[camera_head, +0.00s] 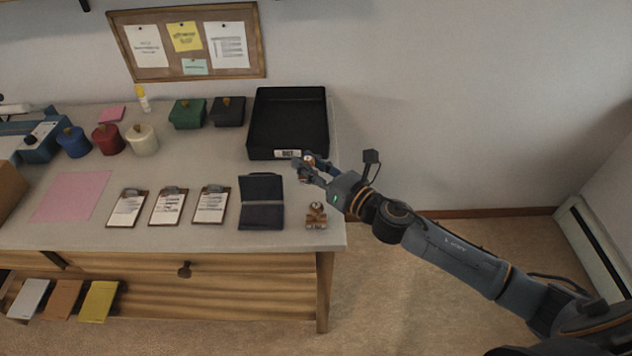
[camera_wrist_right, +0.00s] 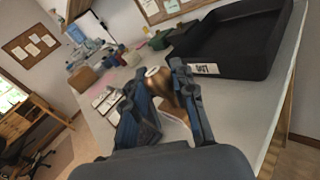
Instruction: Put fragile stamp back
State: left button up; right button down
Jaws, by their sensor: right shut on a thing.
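My right gripper (camera_head: 308,168) is shut on a small stamp (camera_head: 305,175) with a brown body and a pale, round end. It holds it above the right part of the desk, just in front of the black tray (camera_head: 259,137). In the right wrist view the stamp (camera_wrist_right: 163,86) sits between the two fingers of the gripper (camera_wrist_right: 157,80). A small brown wooden piece (camera_head: 316,216), which looks like a stamp stand, is on the desk near its front right edge, below the gripper in the picture. An open dark ink pad (camera_head: 262,214) lies left of it. My left gripper is out of view.
Several clipboards (camera_head: 168,207) and a pink sheet (camera_head: 70,197) lie along the front of the desk (camera_head: 205,160). Colored lidded pots (camera_head: 107,139) and two dark boxes (camera_head: 187,113) stand behind. Open floor (camera_head: 430,270) lies right of the desk.

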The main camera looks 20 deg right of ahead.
jog(key=shift+w+d+f+b, duration=0.2)
jog(key=shift+d+f, duration=0.2)
jog(key=shift+f, duration=0.15)
jog(key=shift+w+d+f+b, duration=0.1)
jog(key=shift+w+d+f, duration=0.1)
jog(key=shift+d+f, duration=0.25)
notch_tip(320, 180, down, 4)
jog(key=shift+w+d+r+b, duration=0.1)
jog(key=shift+d+r+b, duration=0.05)
jog(key=shift+b, duration=0.3)
jog(key=c, duration=1.1)
grip_release()
